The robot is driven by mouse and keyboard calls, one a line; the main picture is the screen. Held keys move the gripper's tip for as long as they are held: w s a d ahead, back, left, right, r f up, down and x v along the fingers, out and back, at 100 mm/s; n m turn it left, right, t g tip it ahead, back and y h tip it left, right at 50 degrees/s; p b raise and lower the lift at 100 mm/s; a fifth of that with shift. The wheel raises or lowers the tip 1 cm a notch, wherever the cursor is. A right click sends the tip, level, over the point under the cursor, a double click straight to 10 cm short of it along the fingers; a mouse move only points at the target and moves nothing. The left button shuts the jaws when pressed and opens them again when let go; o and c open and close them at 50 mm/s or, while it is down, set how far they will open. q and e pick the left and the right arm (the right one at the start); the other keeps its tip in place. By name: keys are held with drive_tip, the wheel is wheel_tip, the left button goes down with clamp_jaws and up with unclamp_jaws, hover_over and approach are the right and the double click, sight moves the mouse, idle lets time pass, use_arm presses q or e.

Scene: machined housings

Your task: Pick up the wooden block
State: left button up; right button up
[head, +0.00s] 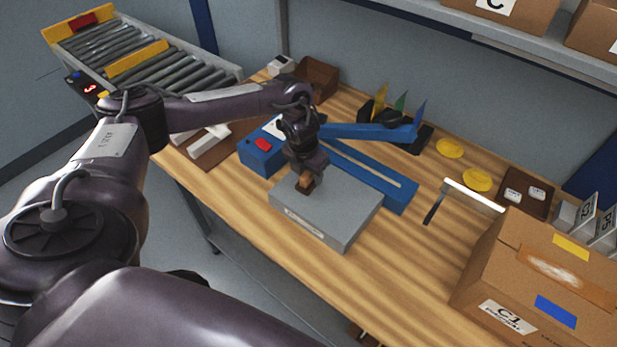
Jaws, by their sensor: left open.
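A small wooden block (305,182) sits on top of the grey metal housing (345,212) on the workbench. My left gripper (304,187) points down right at the block, with its fingers around or just beside it. The jaws are open, and the fingers hide part of the block. I cannot tell whether they touch it. My right gripper is not in view.
A blue device with a long arm (365,130) stands just behind the housing. A roller conveyor (150,62) is at the far left. Bare wood lies right of the housing.

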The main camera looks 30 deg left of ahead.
use_arm(q)
clamp_jaws()
drive_tip(key=shift+r, duration=0.1)
wheel_tip(320, 180, up, 8)
drive_tip(key=shift+w+f+b, duration=0.1)
drive_tip(key=shift+w+b, duration=0.05)
drive_tip(key=shift+b, duration=0.85)
wheel_tip(320, 180, up, 12)
drive_tip(key=p, duration=0.4)
